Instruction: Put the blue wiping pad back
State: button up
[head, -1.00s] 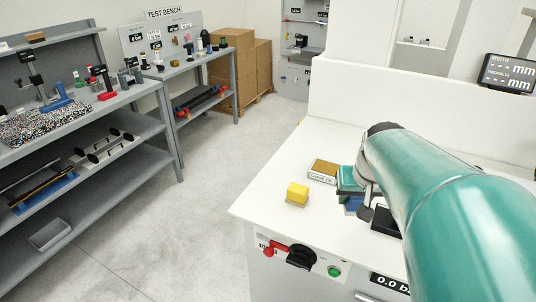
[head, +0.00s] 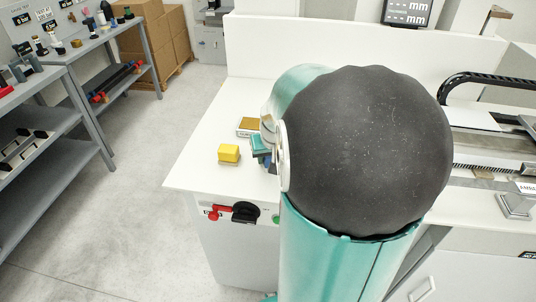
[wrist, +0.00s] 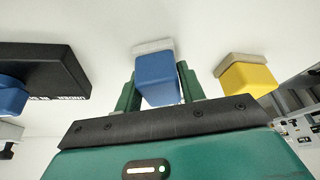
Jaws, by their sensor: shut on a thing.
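The blue wiping pad (wrist: 155,78), a blue block with a pale grey pad face, sits between the two green fingers of my gripper (wrist: 158,88) in the wrist view. My gripper is shut on it, over the white bench top. I cannot tell whether the pad touches the bench.
A black labelled block (wrist: 62,68) lies left in the wrist view, with another blue item (wrist: 12,96) beside it. A tan-topped box (head: 249,126) stands behind the yellow pad. A machine with a cable chain (head: 490,80) is at right. Bench front carries a red-and-black switch (head: 245,212).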

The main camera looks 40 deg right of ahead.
jog(key=shift+f, duration=0.15)
jog(key=o, duration=0.9)
jog(key=shift+o, duration=0.2)
jog(key=shift+r, duration=0.45)
jog(key=v, duration=1.1)
jog(key=s+a+n+y, duration=0.1)
jog(key=s+a+n, duration=0.2)
jog(key=a, duration=0.9)
jog(key=s+a+n+t+y, duration=0.1)
jog(key=s+a+n, duration=0.2)
jog(key=a, duration=1)
jog(key=shift+s+t, duration=0.3)
jog(key=shift+s, duration=0.15)
jog(key=shift+r, duration=0.15)
